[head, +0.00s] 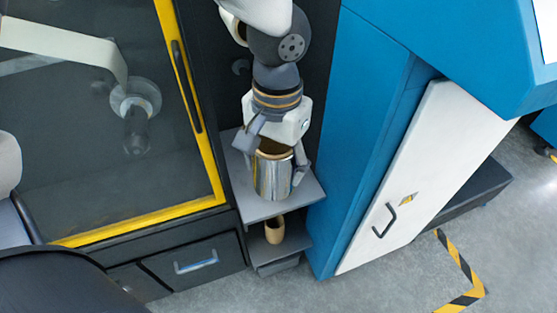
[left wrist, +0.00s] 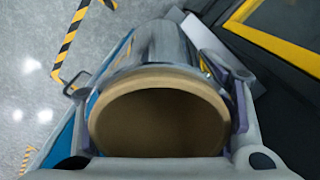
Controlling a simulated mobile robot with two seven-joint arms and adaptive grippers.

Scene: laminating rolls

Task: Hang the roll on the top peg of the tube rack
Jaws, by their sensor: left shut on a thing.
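The roll (head: 272,178) is a shiny silver cylinder with a brown cardboard core, held roughly upright. My left gripper (head: 273,160) comes down from above and is shut on it, with one finger on each side. In the left wrist view the roll (left wrist: 160,50) shows its hollow cardboard end towards the camera, between the fingers of my left gripper (left wrist: 160,105). The tube rack (head: 308,193) shows as grey plates in the narrow gap. The roll is in front of or over its upper plate; I cannot tell whether they touch. No top peg is visible. My right gripper is not in view.
A small brown tube (head: 275,230) stands on the lower grey level. A dark glass-fronted machine with a yellow frame (head: 186,100) is close on the left. A blue cabinet (head: 355,130) with a white door (head: 425,170) is close on the right. Grey floor (head: 380,285) lies open in front.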

